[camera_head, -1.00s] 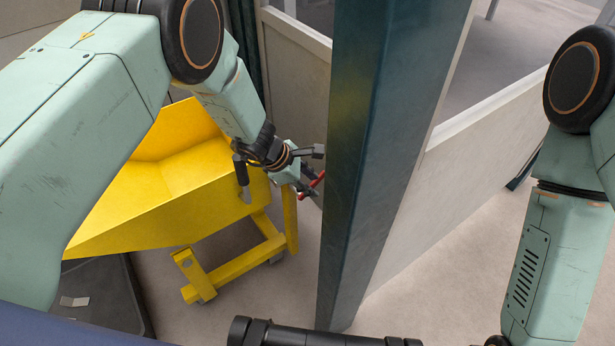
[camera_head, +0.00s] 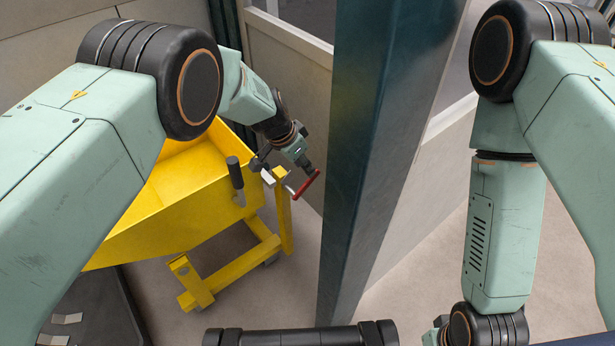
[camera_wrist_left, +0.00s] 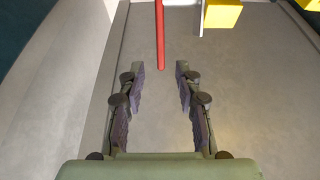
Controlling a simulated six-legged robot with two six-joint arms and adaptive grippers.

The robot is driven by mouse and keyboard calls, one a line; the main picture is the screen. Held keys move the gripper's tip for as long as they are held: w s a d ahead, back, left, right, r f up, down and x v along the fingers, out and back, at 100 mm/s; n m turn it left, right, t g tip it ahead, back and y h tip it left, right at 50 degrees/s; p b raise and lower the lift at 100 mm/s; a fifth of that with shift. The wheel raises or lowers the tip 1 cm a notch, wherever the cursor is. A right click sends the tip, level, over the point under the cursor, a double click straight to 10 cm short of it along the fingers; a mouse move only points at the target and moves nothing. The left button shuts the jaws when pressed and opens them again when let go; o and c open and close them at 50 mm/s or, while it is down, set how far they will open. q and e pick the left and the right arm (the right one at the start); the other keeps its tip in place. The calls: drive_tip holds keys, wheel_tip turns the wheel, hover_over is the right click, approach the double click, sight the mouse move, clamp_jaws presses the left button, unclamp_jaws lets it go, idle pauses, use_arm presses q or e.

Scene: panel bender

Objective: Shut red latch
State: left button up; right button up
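The red latch (camera_head: 307,185) is a red bar on a pale metal lever, at the front right corner of the yellow cart. It also shows in the left wrist view as a red rod (camera_wrist_left: 160,35), running from the top edge down to between my fingertips. My left gripper (camera_head: 304,168) is just above and behind the red bar in the head view. In the left wrist view the left gripper (camera_wrist_left: 163,72) is open, with a wide gap and nothing clamped. I cannot tell whether the fingers touch the rod.
The yellow cart (camera_head: 165,215) stands at left with a black handle (camera_head: 236,174) on its side. A dark teal post (camera_head: 365,130) rises just right of the latch. Light wall panels (camera_head: 290,80) stand behind. The floor (camera_head: 420,275) right of the post is clear.

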sight(308, 180)
use_arm(q)
drive_tip(key=b+x, duration=0.3)
drive_tip(key=x, duration=0.2)
drive_tip(key=shift+f, duration=0.3)
drive_tip(key=shift+w+d+f+b, duration=0.1)
drive_tip(key=shift+d+f+b, duration=0.1)
drive_tip(key=shift+f+b, duration=0.4)
drive_tip(key=shift+w+d+f, duration=0.15)
drive_tip(key=shift+w+f, duration=0.1)
drive_tip(key=shift+f, duration=0.15)
drive_tip(key=shift+s+r, duration=0.1)
clamp_jaws()
